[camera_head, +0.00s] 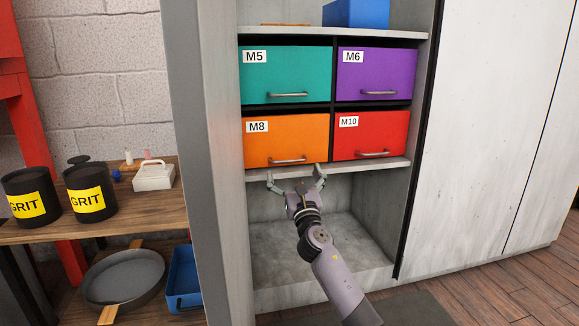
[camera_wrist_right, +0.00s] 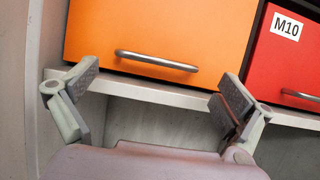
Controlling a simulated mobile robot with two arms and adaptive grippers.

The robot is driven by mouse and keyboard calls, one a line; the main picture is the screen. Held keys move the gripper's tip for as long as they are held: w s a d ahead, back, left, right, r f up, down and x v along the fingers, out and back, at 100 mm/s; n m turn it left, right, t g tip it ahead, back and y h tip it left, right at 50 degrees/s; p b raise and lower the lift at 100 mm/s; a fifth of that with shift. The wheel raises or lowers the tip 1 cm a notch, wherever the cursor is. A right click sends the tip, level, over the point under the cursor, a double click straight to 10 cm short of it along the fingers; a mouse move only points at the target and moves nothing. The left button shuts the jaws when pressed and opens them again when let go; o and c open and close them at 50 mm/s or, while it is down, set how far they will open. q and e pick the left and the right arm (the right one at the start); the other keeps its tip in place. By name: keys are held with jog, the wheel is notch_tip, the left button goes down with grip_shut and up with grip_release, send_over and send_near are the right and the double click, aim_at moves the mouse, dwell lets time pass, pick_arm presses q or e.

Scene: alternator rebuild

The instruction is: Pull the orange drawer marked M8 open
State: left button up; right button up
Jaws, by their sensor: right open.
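The orange drawer marked M8 (camera_head: 284,137) is at the lower left of a set of drawers in a grey cabinet, and it looks shut. Its metal bar handle (camera_head: 290,160) runs across the lower front. My right gripper (camera_head: 296,177) is open and empty, in front of and just below the handle. In the right wrist view the orange drawer (camera_wrist_right: 150,28) fills the upper middle. The handle (camera_wrist_right: 156,60) lies above and between the open fingertips (camera_wrist_right: 158,82), with no finger touching it. My left gripper is not in view.
Beside it are the red M10 drawer (camera_head: 371,138), the teal M5 drawer (camera_head: 287,75) and the purple M6 drawer (camera_head: 376,76). A shelf edge (camera_head: 345,168) runs directly under the orange drawer. An upright cabinet wall (camera_head: 205,150) stands at left. The compartment below is empty.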

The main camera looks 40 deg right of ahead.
aim_at(290, 161)
jog(key=shift+b+x, duration=0.6)
jog(key=shift+x, duration=1.85)
jog(key=shift+c, duration=0.4)
jog(key=c, duration=1.3)
